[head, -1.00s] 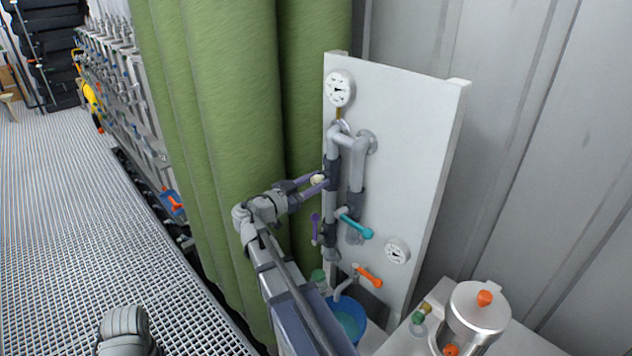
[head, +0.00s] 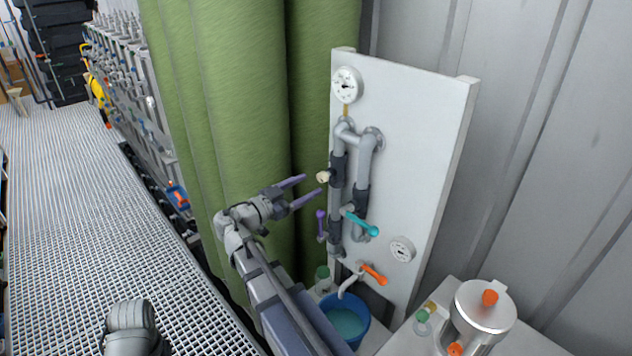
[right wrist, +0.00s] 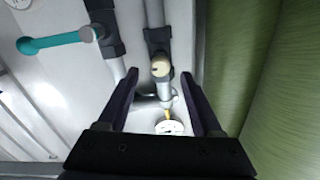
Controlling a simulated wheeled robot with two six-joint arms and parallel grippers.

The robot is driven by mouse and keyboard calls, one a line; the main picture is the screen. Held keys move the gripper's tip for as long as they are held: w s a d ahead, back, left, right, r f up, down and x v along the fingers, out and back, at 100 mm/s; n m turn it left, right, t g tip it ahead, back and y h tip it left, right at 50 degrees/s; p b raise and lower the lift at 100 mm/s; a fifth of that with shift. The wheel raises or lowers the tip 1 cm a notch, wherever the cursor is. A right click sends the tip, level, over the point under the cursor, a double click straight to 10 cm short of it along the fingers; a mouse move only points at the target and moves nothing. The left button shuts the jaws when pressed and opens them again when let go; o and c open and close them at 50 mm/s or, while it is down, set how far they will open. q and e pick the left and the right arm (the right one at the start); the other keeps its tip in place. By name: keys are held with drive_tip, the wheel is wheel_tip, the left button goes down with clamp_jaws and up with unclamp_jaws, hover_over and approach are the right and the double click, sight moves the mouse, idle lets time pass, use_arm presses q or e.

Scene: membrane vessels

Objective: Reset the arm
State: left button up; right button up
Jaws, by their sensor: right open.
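My right gripper (head: 312,186) is open and empty. Its two purple-grey fingers point at the pipework on the white panel (head: 420,150). A cream knob (head: 323,177) on the left pipe is just beyond the fingertips, with a small gap. In the right wrist view the cream knob (right wrist: 161,68) shows between and beyond the open fingers (right wrist: 160,88). A dark grey rounded part of my own left arm shows at the bottom left of the head view; the left gripper is not in view.
The panel also carries a purple handle (head: 320,223), a teal handle (head: 362,224), an orange handle (head: 374,275) and two gauges. A blue bucket (head: 361,334) stands below, with a steel pot (head: 482,322) to the right. Green vessels (head: 225,110) stand close left. The grating walkway (head: 60,200) is clear.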

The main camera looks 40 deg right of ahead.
drive_tip(key=shift+s+a, duration=0.1)
drive_tip(key=shift+a, duration=0.75)
drive_tip(key=s+a+f+n+y, duration=0.2)
drive_tip(key=a+f+n+y, duration=0.35)
drive_tip(key=a+f, duration=0.25)
drive_tip(key=s+a+f+n+y, duration=0.35)
drive_tip(key=a+f+n, duration=0.25)
drive_tip(key=a+f, duration=0.2)
drive_tip(key=s+a+f+n+g+y, duration=0.1)
drive_tip(key=s+a+f+n+y, duration=0.2)
drive_tip(key=a+n, duration=0.3)
drive_tip(key=s+a+f+n+y, duration=0.2)
drive_tip(key=s+a+n+y, duration=0.2)
drive_tip(key=a, duration=0.8)
drive_tip(key=shift+s+f+n+g+y, duration=0.4)
drive_tip(key=shift+s+n, duration=0.3)
drive_tip(key=shift+n, duration=0.15)
